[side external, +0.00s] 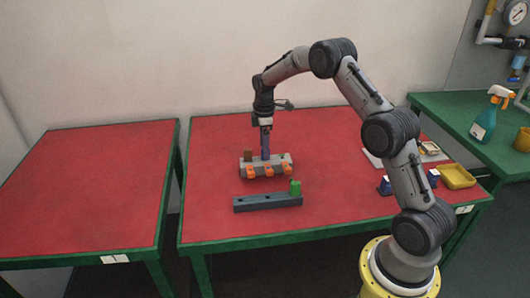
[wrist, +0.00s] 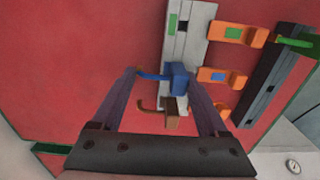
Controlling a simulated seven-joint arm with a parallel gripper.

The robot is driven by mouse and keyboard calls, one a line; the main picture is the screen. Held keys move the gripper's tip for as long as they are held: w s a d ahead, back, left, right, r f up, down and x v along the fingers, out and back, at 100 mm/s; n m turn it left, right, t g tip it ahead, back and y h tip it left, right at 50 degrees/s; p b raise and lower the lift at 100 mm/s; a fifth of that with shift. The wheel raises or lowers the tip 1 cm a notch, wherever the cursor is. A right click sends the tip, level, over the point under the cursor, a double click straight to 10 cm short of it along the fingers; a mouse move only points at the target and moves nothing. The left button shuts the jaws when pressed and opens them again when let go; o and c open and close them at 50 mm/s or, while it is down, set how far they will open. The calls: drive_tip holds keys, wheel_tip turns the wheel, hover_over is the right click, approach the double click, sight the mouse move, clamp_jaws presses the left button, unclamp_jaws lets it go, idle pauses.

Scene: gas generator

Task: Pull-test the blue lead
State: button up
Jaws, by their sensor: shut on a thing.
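The grey terminal block (side external: 258,169) lies on the red table top, with several orange levers (side external: 267,170) along its near side. My gripper (side external: 265,156) points straight down at the block's middle. In the wrist view my gripper (wrist: 163,76) is shut on the blue lead (wrist: 180,78), whose plug sits at the block's middle slot. The thin blue wire end (wrist: 150,76) reaches toward the left finger. The lead's lower end is hidden, so its depth in the slot cannot be told. A brown lead (wrist: 172,120) stands beside it at the block (wrist: 181,45).
A dark blue-grey rack (side external: 262,203) lies in front of the block, with a green lead (side external: 295,187) at its right end. A yellow tray (side external: 457,177) is at the table's right. The table top (side external: 215,150) left of the block is clear.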

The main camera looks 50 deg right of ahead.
drive_tip(key=c, duration=0.5)
drive_tip(key=shift+c, duration=0.2)
drive_tip(key=shift+r, duration=0.3)
idle(0.7)
drive_tip(key=o, duration=1.4)
drive_tip(key=shift+o, duration=0.3)
drive_tip(key=shift+f, duration=0.1)
drive_tip(key=shift+r, duration=3.4)
drive_tip(key=shift+a, duration=0.1)
